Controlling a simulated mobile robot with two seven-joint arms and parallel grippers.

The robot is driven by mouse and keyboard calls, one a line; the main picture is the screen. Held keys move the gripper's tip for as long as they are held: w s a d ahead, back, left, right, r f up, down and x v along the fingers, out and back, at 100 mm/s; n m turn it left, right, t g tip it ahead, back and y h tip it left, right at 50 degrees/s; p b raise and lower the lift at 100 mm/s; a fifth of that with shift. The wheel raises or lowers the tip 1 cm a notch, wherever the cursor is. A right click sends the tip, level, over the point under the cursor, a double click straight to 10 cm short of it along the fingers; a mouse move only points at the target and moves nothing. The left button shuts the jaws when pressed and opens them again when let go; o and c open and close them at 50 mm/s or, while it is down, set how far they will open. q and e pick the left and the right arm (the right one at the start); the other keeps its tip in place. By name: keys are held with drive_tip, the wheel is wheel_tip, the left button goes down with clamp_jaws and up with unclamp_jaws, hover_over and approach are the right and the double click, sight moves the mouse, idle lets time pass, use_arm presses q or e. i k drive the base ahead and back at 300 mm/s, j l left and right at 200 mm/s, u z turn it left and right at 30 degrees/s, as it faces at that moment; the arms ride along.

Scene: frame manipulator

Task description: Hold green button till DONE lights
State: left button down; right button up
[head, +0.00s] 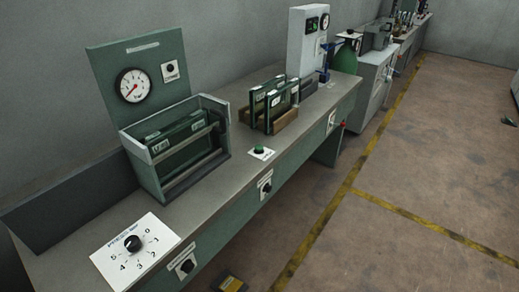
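The green button (259,149) stands on a small white plate (262,154) near the front edge of the workbench, right of the open-fronted frame box. Nothing touches it. No light marked DONE can be made out at this size. A white cabinet (306,42) farther along the bench has small green-lit displays and a dial, too small to read. Neither of my grippers is in view.
The long bench (225,185) carries a box of green frames (175,145), a gauge panel (135,65), a numbered dial plate (150,258) and a wooden rack (285,121). Switches line its front. A dark, yellow-marked object (230,284) lies low in front. The floor (420,170) at right is mostly clear.

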sight(258, 148)
drive_tip(key=i+l+u, duration=0.1)
drive_tip(key=l, duration=0.25)
drive_tip(key=i+l+u, duration=0.1)
drive_tip(key=i+l, duration=0.4)
drive_tip(key=l, duration=0.3)
drive_tip(key=i+l+u, duration=0.15)
drive_tip(key=l, duration=0.25)
drive_tip(key=i+l+u, duration=0.1)
drive_tip(key=l, duration=0.35)
drive_tip(key=i+l+u, duration=0.1)
drive_tip(key=l, duration=0.3)
drive_tip(key=i+l+u, duration=0.1)
drive_tip(key=i+l, duration=0.15)
drive_tip(key=l, duration=0.2)
drive_tip(key=i+l+u, duration=0.1)
drive_tip(key=l, duration=0.35)
